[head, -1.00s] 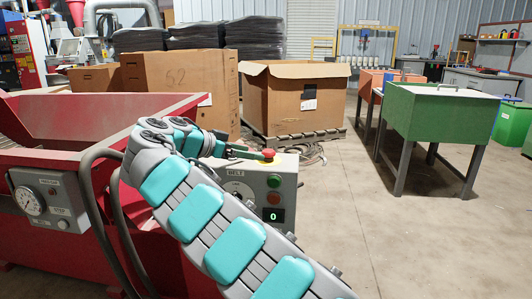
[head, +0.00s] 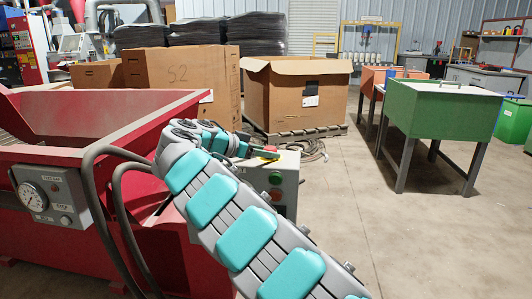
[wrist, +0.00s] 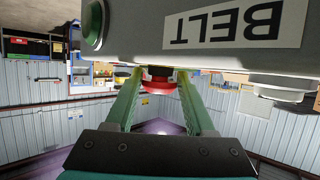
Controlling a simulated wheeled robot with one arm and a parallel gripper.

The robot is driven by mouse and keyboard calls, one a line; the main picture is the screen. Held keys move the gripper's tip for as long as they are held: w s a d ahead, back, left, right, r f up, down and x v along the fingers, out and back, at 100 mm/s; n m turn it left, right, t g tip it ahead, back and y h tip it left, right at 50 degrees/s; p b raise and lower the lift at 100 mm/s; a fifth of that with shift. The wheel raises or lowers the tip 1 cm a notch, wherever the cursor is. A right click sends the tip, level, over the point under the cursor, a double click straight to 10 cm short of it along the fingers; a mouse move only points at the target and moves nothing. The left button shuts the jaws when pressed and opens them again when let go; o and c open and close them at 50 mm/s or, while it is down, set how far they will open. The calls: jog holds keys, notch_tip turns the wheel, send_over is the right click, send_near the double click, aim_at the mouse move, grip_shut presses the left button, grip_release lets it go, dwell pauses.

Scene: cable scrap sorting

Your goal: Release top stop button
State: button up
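The red stop button (wrist: 158,84) sits on top of the grey control box (head: 287,172), with a yellow part at its base. The wrist view is upside down, so the box (wrist: 215,62) and its BELT label hang from above. My gripper (wrist: 160,80) has one green finger on each side of the button, and both inner faces appear to touch it. In the head view my gripper (head: 256,152) reaches level over the box from the left. My arm hides much of the box front, including its display.
A red machine (head: 60,140) with a gauge and hoses stands on the left. Large cartons (head: 295,95) are behind the box, one on a pallet with cables beside it. The floor between is clear.

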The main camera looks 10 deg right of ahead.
grip_shut()
dwell(0.5)
jog(key=shift+r, duration=0.8)
jog(key=o, duration=0.5)
grip_release()
jog(key=v, duration=0.8)
jog(key=shift+d, duration=0.15)
